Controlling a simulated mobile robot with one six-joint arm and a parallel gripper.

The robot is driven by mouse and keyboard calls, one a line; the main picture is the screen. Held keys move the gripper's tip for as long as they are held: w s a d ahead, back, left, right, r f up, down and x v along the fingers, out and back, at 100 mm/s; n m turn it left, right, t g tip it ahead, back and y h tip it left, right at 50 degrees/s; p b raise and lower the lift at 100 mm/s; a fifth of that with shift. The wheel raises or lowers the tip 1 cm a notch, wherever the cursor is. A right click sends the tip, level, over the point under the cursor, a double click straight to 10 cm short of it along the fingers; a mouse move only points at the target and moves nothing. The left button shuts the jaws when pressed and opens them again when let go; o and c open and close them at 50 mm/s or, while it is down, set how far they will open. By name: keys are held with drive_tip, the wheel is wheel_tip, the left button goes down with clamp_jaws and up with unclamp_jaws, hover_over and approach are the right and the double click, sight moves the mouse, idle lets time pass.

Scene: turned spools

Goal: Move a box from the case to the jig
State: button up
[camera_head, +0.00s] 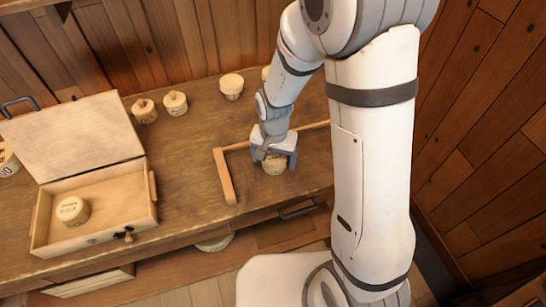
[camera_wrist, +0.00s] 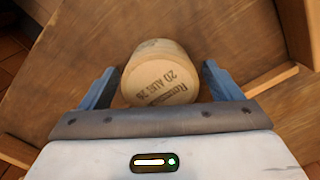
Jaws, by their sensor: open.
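A round turned wooden box (camera_head: 273,166) stands on the bench inside the corner of the jig (camera_head: 226,176), an L of wooden strips. In the wrist view the box (camera_wrist: 160,78) shows printed lettering with a date, and it sits between the two blue fingers. My gripper (camera_head: 274,153) is open around it, with a visible gap at the right finger; contact at the left finger is hard to tell. The open wooden case (camera_head: 110,211) at the left, lid raised, holds another round box (camera_head: 72,210). My arm hides part of the jig.
Several more round boxes stand at the back of the bench, including a lidded one (camera_head: 175,103) and one near the middle (camera_head: 231,86). Another (camera_head: 6,160) is at the far left edge. Bench between case and jig is clear. A plank wall (camera_head: 490,140) rises at the right.

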sight(274, 156)
wheel_tip(274, 156, up, 11)
drive_tip(key=shift+f, duration=0.1)
drive_tip(key=s+d+r+n+t, duration=0.3)
drive_tip(key=s+d+r, duration=0.7)
drive_tip(key=s+d, duration=0.2)
drive_tip(key=shift+s+n, duration=0.3)
